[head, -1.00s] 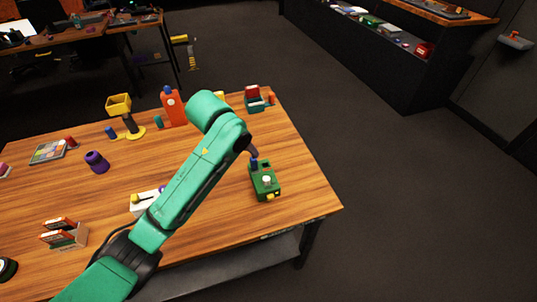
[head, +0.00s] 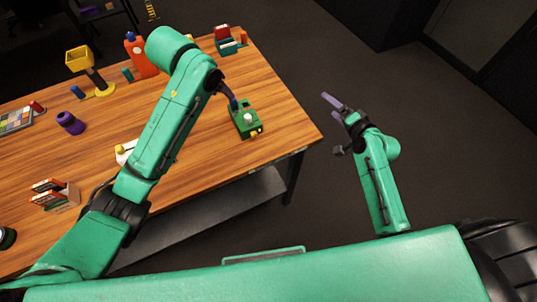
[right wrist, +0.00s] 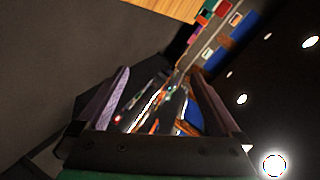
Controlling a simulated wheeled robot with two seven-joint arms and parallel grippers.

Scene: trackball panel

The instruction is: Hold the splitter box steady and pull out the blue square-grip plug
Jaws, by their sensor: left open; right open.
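A green box (head: 246,127), which I take as the splitter box, sits near the right edge of the wooden table. It has a white knob (head: 248,118) on top, a yellow piece (head: 256,134) at its near end and a blue piece (head: 234,104) at its far left end, likely the blue plug. My left gripper (head: 228,92) is open right beside the blue piece; my arm hides part of it, and contact is unclear. My right gripper (head: 329,105) is open and empty over the floor, right of the table. Its spread fingers show in the right wrist view (right wrist: 158,75).
A white box (head: 124,150) is partly hidden behind my left arm. An orange bottle (head: 140,58), a yellow-topped stand (head: 80,60), a purple object (head: 70,123) and a teal-and-red holder (head: 226,42) stand on the table. The tabletop (head: 285,120) right of the green box is clear.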

